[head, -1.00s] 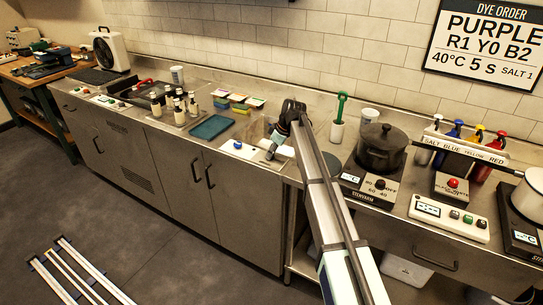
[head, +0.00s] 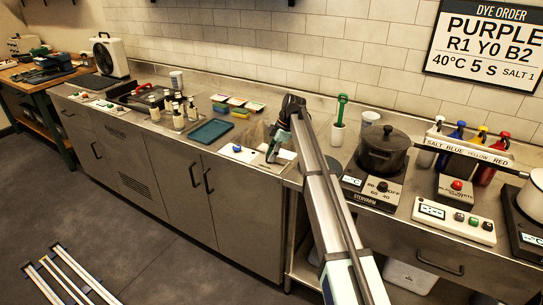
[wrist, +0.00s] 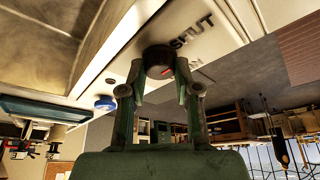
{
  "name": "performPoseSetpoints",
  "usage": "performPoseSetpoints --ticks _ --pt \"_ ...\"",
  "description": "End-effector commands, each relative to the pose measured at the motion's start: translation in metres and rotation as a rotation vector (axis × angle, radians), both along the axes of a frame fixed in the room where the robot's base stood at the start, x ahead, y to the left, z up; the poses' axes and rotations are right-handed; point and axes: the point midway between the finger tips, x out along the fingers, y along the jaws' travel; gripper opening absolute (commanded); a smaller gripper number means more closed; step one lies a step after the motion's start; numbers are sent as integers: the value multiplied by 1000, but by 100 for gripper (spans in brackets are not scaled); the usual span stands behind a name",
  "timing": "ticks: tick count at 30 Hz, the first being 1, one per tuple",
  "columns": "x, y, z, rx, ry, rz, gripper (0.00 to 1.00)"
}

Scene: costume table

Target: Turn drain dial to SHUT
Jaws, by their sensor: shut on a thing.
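The drain dial is a round black knob (wrist: 156,62) with a red mark, set on a pale panel (wrist: 228,16). My gripper (wrist: 158,88) is shut on the dial, one finger on each side, in the wrist view. The word SHUT (wrist: 193,31) is printed above and to the right of the dial. A second label, mostly hidden by a finger, lies to its lower right. The red mark is on the dial's lower right, on the side of that second label. In the head view my gripper (head: 274,150) is at the panel by the counter's front edge and hides the dial.
A blue knob (head: 237,148) is on a white board left of my gripper. A white cup with a green-handled tool (head: 339,122) and a dark pot (head: 384,150) stand to the right.

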Motion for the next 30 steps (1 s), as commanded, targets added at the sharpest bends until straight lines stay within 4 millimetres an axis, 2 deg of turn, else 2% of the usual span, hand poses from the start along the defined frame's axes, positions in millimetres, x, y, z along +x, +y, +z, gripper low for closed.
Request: performPoseSetpoints --ticks 13,14,15,16,26,30 --pt "-1 0 -1 -3 2 11 0" --pt "-1 0 -1 -3 2 11 39" --pt "-1 0 -1 -3 1 11 53" --pt "-1 0 -1 -3 1 11 56" --pt "0 -1 1 -1 0 10 56" --pt "2 -4 10 -1 0 9 56"
